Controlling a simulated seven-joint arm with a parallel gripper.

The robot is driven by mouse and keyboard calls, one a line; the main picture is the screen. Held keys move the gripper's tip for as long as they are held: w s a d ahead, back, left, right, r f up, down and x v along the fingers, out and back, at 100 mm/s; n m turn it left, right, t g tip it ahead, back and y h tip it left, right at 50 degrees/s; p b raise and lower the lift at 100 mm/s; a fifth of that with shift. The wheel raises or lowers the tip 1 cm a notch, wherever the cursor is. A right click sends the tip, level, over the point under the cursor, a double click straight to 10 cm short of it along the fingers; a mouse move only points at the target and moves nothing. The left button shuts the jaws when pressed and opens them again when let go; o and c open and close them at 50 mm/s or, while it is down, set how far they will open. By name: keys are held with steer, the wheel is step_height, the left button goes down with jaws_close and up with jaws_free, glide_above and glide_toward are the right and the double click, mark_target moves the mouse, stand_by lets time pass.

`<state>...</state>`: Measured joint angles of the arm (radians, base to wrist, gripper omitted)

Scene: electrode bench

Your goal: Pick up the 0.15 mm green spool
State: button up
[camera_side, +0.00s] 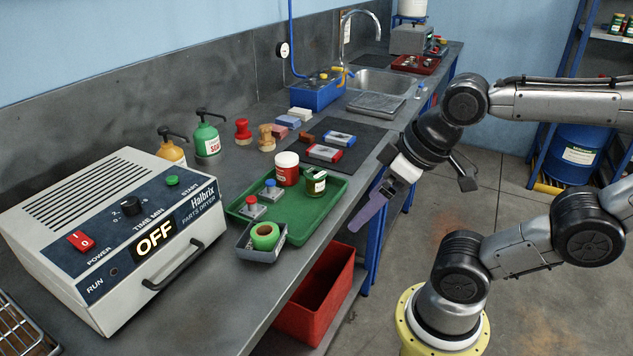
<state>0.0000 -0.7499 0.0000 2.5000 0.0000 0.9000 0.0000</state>
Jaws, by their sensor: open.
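A green spool (265,235) sits in a small grey tray (244,252) near the front edge of the bench. Its size marking is not readable from here. My gripper (371,207) hangs in the air to the right of the spool and of the green tray, around the bench's front edge. Its purple finger points down and left. The gripper is open and holds nothing that I can see. It is well apart from the spool.
The green tray (317,226) next to the spool holds a red-and-white jar (287,169), a small green-labelled jar (315,181) and two button blocks. A parts dryer (120,235) reading OFF stands left. A red bin (317,295) is below the bench.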

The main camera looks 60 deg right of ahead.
steer(key=shift+c, duration=0.5)
